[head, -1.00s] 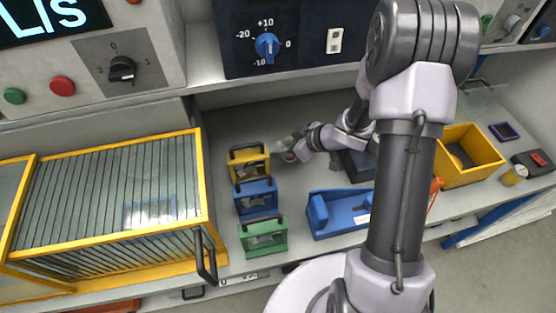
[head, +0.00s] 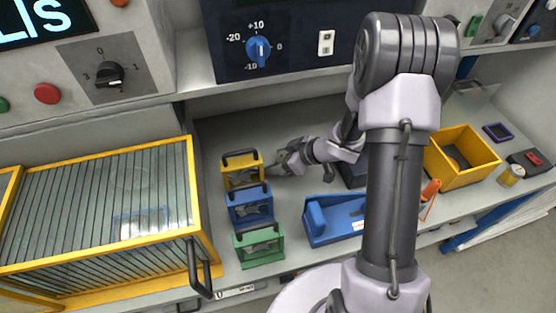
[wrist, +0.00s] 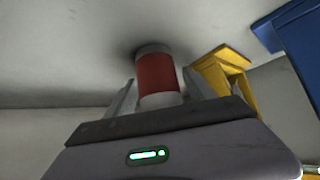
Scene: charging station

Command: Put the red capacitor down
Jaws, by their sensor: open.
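The red capacitor (wrist: 157,73), a red cylinder with pale ends, is between my two fingers in the wrist view. Its far end meets the grey surface (wrist: 70,50), with a dark shadow around it. My gripper (wrist: 160,84) is open around it, with a finger on either side. In the head view my gripper (head: 279,164) is low over the bench, just right of the yellow holder (head: 241,172). I cannot make out the capacitor in the head view.
A blue holder (head: 249,205) and a green holder (head: 258,246) stand in line in front of the yellow one. A blue tray (head: 325,220) is to the right. A yellow-framed cage (head: 100,215) stands left, and a yellow bin (head: 460,157) far right.

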